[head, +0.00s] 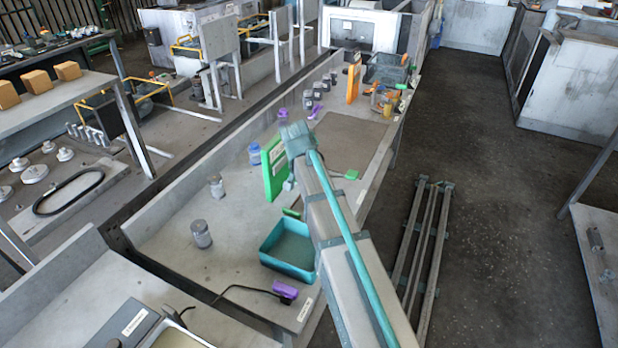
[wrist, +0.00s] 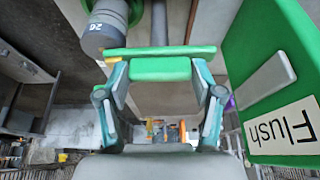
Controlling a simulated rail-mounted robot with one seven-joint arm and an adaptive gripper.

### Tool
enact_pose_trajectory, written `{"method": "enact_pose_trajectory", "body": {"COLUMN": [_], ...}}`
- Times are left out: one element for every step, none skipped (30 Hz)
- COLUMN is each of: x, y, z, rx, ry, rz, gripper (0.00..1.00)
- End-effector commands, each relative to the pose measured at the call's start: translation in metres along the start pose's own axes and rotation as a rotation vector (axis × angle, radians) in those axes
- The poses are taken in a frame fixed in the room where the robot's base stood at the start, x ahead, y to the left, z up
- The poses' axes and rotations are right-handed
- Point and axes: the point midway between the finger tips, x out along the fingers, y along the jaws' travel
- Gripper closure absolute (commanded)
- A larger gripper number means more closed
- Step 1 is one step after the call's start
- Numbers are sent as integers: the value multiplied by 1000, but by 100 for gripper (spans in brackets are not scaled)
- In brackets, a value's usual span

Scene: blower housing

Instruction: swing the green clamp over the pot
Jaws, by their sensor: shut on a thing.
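The green clamp (wrist: 160,68) shows in the wrist view as a green block joined to a long green crossbar. My gripper (wrist: 160,82) is shut on the block, with one finger on each side. A grey pot (wrist: 105,32) marked 26 is just beyond the bar at the upper left, with green behind it. I cannot tell whether the bar touches or overlaps the pot. In the head view my arm hides the gripper and most of the clamp area.
A green panel (wrist: 265,75) labelled Flush stands close on the right in the wrist view; a green panel (head: 273,168) shows beside my arm in the head view. A teal tray (head: 263,254) and a grey pot (head: 201,234) sit on the bench. Bench space between them is clear.

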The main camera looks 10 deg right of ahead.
Motion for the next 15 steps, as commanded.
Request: {"method": "enact_pose_trajectory", "body": {"x": [0,0,0,0,0,0,0,0,0,0,0,0,0,0,0], "y": [0,0,0,0,0,0,0,0,0,0,0,0,0,0,0], "z": [0,0,0,0,0,0,0,0,0,0,0,0,0,0,0], "rx": [0,0,0,0,0,0,0,0,0,-1,-1,-1,-1,-1,-1], "ry": [0,0,0,0,0,0,0,0,0,0,0,0,0,0,0], "rz": [-1,-1,-1,-1,-1,-1,-1,-1,-1,-1,-1,-1,-1,-1,-1], "gripper": [68,30,24,19,14,8,8,8,8,8,8,8,8,8,8]}}
